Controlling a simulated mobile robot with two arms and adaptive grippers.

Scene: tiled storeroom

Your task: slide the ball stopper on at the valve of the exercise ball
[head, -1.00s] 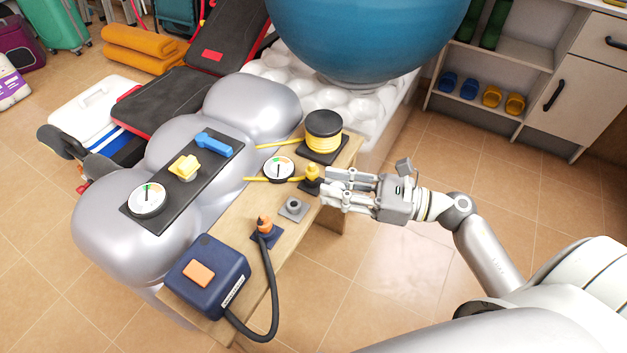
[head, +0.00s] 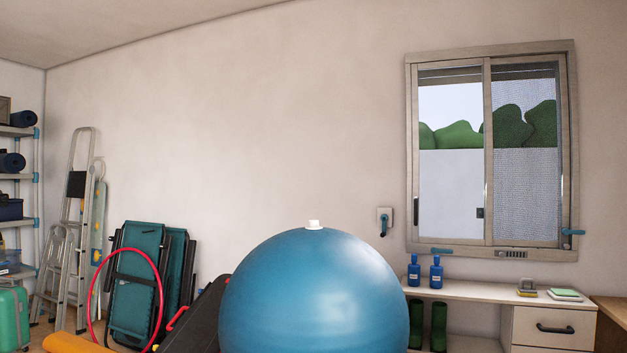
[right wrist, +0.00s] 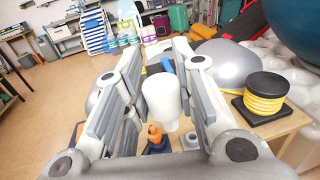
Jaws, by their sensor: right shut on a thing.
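The blue exercise ball (head: 313,295) fills the lower middle of the head view. A small white piece (head: 314,224), which looks like its valve, stands up on top. In the right wrist view, my right gripper (right wrist: 168,95) is shut on a white, tapered plug, which looks like the ball stopper (right wrist: 163,97). The plug sits between the two fingers, wide end up in the picture. The ball's edge (right wrist: 303,25) shows at the upper right there, apart from the gripper. My left gripper is in no view.
In the right wrist view, a yellow-and-black coil (right wrist: 265,97) on a black base stands on the wooden bench (right wrist: 283,130), with an orange-tipped nozzle (right wrist: 155,133) near the fingers. A silver inflated form (right wrist: 235,62) lies behind. In the head view, a shelf unit (head: 490,290) stands right of the ball.

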